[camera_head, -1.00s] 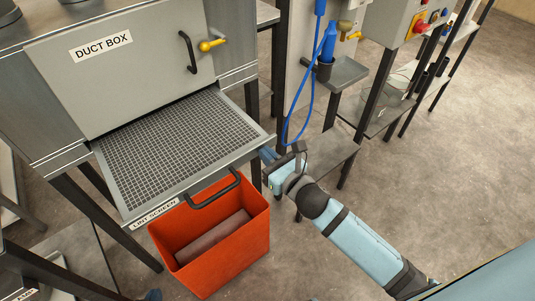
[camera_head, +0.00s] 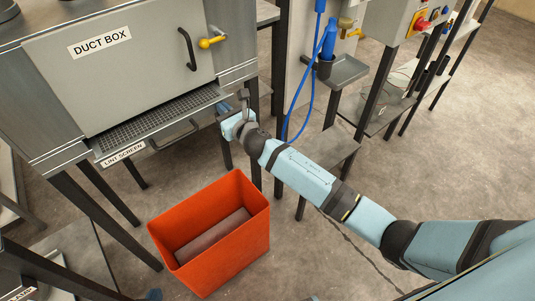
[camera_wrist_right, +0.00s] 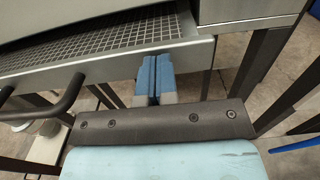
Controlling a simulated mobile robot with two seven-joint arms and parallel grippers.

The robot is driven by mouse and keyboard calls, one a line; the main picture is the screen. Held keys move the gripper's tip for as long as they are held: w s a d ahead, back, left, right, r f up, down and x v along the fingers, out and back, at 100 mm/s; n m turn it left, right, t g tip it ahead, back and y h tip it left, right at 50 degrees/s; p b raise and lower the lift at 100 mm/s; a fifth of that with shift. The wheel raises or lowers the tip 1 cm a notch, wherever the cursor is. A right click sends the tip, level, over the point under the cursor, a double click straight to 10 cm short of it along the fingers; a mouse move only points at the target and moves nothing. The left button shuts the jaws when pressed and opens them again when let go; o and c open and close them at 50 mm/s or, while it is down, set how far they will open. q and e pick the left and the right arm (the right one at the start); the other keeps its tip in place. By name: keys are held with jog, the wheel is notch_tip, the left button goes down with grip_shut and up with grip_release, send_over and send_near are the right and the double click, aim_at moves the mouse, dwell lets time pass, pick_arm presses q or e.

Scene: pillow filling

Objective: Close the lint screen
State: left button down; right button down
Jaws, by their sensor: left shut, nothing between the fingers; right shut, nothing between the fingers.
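The lint screen (camera_head: 150,122), a grey mesh tray with a labelled front edge, sticks out a short way under the duct box (camera_head: 125,65). Its dark handle (camera_head: 175,137) is on the front face; in the right wrist view the handle (camera_wrist_right: 65,100) is at the left. My right gripper (camera_head: 224,107) is at the right end of the screen's front. In the right wrist view its blue fingers (camera_wrist_right: 155,80) are together and empty, at the front face of the screen (camera_wrist_right: 115,65); exact contact is unclear. Only a blue tip of my left gripper (camera_head: 152,295) shows at the bottom edge, shut.
An orange bin (camera_head: 250,245) with a brownish bottom stands on the floor below the screen. A black handle (camera_head: 188,50) and yellow latch (camera_head: 212,42) are on the duct box front. A blue cable (camera_head: 311,100) hangs at the right. Table legs stand close to my right arm.

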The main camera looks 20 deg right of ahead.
aim_at(209, 94)
jog(key=b+x, duration=0.2)
jog(key=x, duration=0.5)
jog(key=shift+w+f, duration=0.2)
jog(key=shift+w+a, duration=0.2)
jog(key=shift+w, duration=0.4)
jog(key=shift+r, duration=0.3)
